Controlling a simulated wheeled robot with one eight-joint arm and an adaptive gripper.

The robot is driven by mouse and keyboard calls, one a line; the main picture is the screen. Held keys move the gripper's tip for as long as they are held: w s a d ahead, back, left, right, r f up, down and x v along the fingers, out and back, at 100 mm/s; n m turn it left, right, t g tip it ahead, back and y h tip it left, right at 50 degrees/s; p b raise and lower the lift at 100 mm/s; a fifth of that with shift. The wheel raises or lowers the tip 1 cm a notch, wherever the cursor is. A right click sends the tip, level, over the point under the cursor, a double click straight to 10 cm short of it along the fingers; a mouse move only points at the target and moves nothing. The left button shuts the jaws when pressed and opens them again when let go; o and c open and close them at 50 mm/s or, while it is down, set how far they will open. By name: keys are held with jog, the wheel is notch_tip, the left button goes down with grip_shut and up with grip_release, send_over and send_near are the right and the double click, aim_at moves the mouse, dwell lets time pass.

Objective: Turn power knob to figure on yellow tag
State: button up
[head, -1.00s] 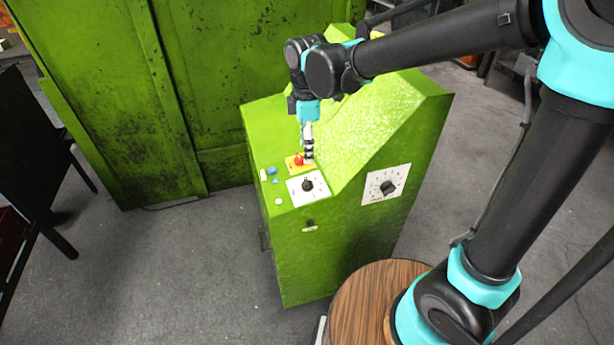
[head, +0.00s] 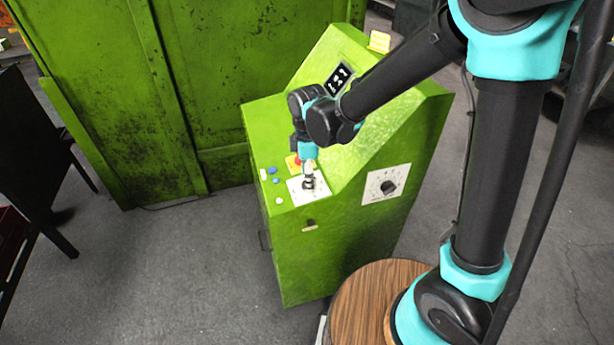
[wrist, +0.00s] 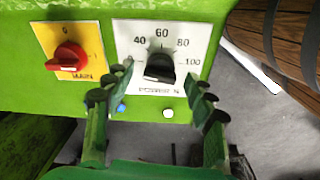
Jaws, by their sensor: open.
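The black power knob (wrist: 160,68) sits on a white dial plate (wrist: 120,35) marked 40, 60, 80 and 100 in the wrist view. I cannot clearly tell which figure the knob points at. My gripper (wrist: 159,80) is open, with one finger on each side of the knob; contact is not visible. In the head view my gripper (head: 309,179) is over this dial and hides most of the knob. A yellow tag (head: 379,41) stands on top of the green console; its figure is too small to read.
A red main switch (wrist: 67,57) on a yellow plate is left of the power dial. A second dial (head: 388,187) is on the console's side face. Small buttons (head: 273,171) lie left of the dials. A dark display (head: 339,79) is on the sloped panel.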

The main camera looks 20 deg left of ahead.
jog(key=shift+c, duration=0.3)
jog(key=c, duration=1.1)
jog(key=shift+m, duration=0.4)
jog(key=m, duration=0.3)
jog(key=shift+s+m+t, duration=0.1)
jog(key=shift+m+t, duration=0.2)
jog(key=shift+m, duration=0.1)
jog(key=m, duration=0.3)
jog(key=shift+t, duration=0.3)
jog(key=m, duration=0.4)
jog(key=shift+s, duration=0.15)
jog(key=shift+a+m+t+h, duration=0.1)
jog(key=shift+m+t+h, duration=0.35)
jog(key=shift+m, duration=1.55)
